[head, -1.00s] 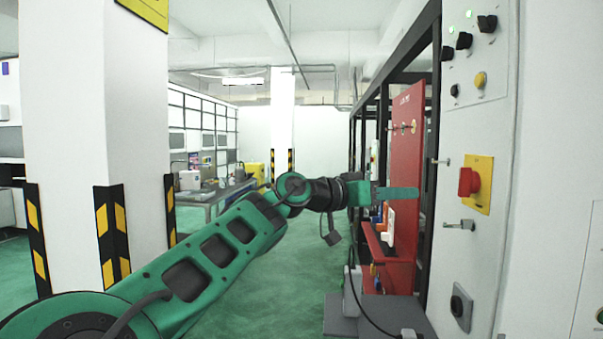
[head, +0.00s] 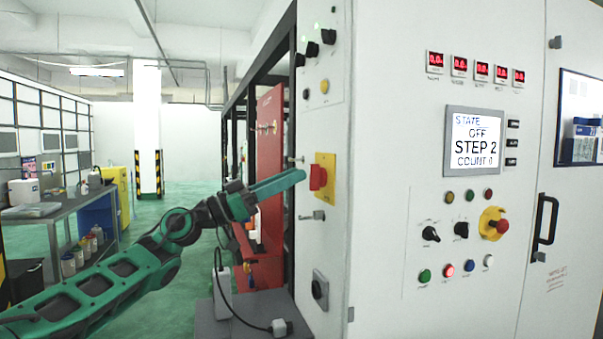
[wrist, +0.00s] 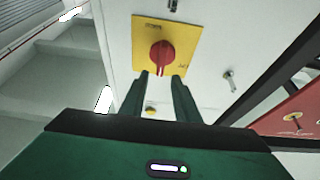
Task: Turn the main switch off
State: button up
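The main switch (head: 317,177) is a red knob on a yellow plate (head: 329,160) on the side face of the white cabinet. In the wrist view the red knob (wrist: 162,56) sits upper centre on the yellow plate (wrist: 184,30), its grip roughly upright in the picture. My gripper (head: 303,175) has green fingers pointing at the knob, with the tips just short of it. In the wrist view my gripper (wrist: 160,80) shows two fingers apart with a gap between them, just below the knob. Nothing is held.
The cabinet front has a display (head: 473,142) reading STATE OFF, STEP 2. A red panel (head: 268,170) stands behind my gripper. The green floor at left is partly open.

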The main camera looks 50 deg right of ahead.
aim_at(317, 177)
jog(key=shift+x, duration=2.35)
grip_shut()
jog(key=shift+f, duration=0.15)
